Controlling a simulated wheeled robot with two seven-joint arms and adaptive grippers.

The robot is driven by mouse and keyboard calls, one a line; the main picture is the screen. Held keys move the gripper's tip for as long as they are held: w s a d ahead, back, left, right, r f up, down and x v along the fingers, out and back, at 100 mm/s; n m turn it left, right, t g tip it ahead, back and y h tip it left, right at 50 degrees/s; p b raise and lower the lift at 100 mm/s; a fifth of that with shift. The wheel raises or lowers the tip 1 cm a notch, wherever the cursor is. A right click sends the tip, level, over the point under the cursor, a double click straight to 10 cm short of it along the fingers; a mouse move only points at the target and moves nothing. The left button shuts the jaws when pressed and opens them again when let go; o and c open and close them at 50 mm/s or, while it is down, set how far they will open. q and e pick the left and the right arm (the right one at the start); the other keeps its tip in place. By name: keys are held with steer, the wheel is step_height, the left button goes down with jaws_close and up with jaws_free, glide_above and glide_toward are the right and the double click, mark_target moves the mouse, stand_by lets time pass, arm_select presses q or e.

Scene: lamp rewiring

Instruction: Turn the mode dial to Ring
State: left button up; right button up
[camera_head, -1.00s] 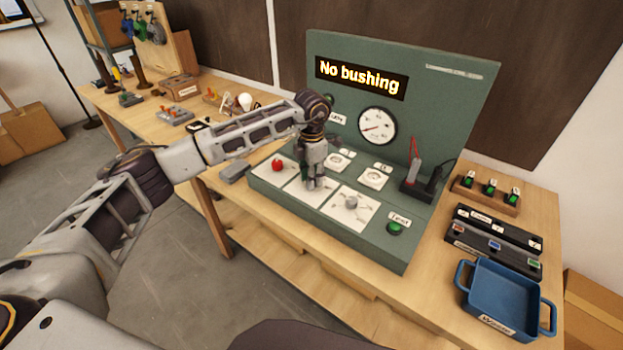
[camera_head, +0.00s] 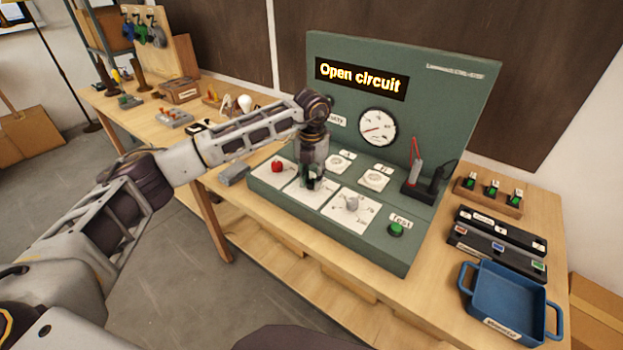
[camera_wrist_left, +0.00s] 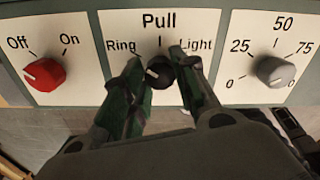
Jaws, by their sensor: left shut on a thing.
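The mode dial (camera_wrist_left: 160,74) is a black knob on a white plate lettered Ring, Pull and Light in the left wrist view. Its pale pointer mark lies on the knob's left side, towards Ring. My left gripper (camera_wrist_left: 157,62) has one finger on each side of the knob and is shut on it. In the head view my left gripper (camera_head: 314,184) comes down over the middle plate of the green test console (camera_head: 440,115) and hides the dial. The console's screen (camera_head: 361,78) reads "Open circuit". My right gripper is not in view.
A red Off/On knob (camera_wrist_left: 44,73) is left of the dial, and a grey numbered knob (camera_wrist_left: 276,70) is right of it. A green Test button (camera_head: 396,229) sits near the console's front right. A blue tray (camera_head: 506,300) stands at the table's right.

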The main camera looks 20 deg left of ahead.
mark_target(311, 181)
arm_select(q)
steer(key=shift+w+r+n, duration=0.1)
steer(key=shift+r+n, duration=0.05)
steer(key=shift+n, duration=0.35)
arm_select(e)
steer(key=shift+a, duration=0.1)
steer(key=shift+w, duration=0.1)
arm_select(q)
steer(key=o, duration=1)
steer(key=shift+r, duration=0.75)
step_height(311, 181, up, 10)
steer(key=shift+r, duration=0.15)
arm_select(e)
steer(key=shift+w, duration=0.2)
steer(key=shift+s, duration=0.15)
